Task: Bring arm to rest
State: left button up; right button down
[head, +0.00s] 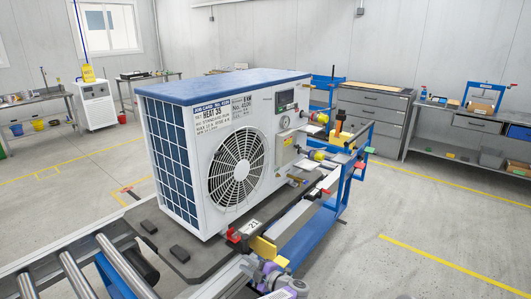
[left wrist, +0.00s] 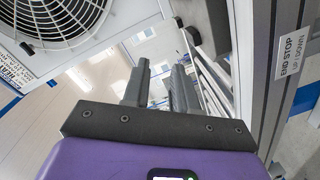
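My left gripper (head: 264,273) shows at the bottom centre of the head view, grey with a purple body, beside the front edge of the pump station. In the left wrist view its two dark fingers (left wrist: 160,82) stand apart with nothing between them. The heat pump unit (head: 222,150), white with a blue top and a round fan grille, stands upright on a dark base plate (head: 150,234). Its fan grille (left wrist: 55,18) also shows at the upper left of the left wrist view. My right gripper is in neither view.
A roller conveyor (head: 75,272) lies at the lower left. A blue frame (head: 338,195) with valves and hoses stands right of the unit. A rail with an END STOP label (left wrist: 290,55) runs close at the right of the wrist view. Open floor (head: 440,220) lies to the right.

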pick_arm(q)
jog(key=s+d+f+m+h+p, duration=0.1)
jog(key=s+f+m+h+p, duration=0.3)
jog(key=s+f+m+h, duration=0.8)
jog(key=s+a+f+m+g+h+p, duration=0.2)
jog(key=s+m+g+h, duration=0.2)
jog(key=s, duration=0.9)
jog(key=shift+s+a+f+m+g, duration=0.15)
jog(key=shift+a+f+m+g, duration=0.1)
jog(key=shift+m+g, duration=0.4)
jog(key=s+g, duration=0.1)
jog(key=s, duration=0.4)
jog(key=s+a+r+m+g, duration=0.1)
jog(key=s+g, duration=0.1)
jog(key=s, duration=0.4)
jog(key=s+a+r+g+h+p, duration=0.1)
jog(key=s+g, duration=0.1)
jog(key=s, duration=0.4)
jog(key=shift+s+a, duration=0.1)
jog(key=shift+c, duration=1.4)
jog(key=shift+s, duration=0.15)
grip_shut()
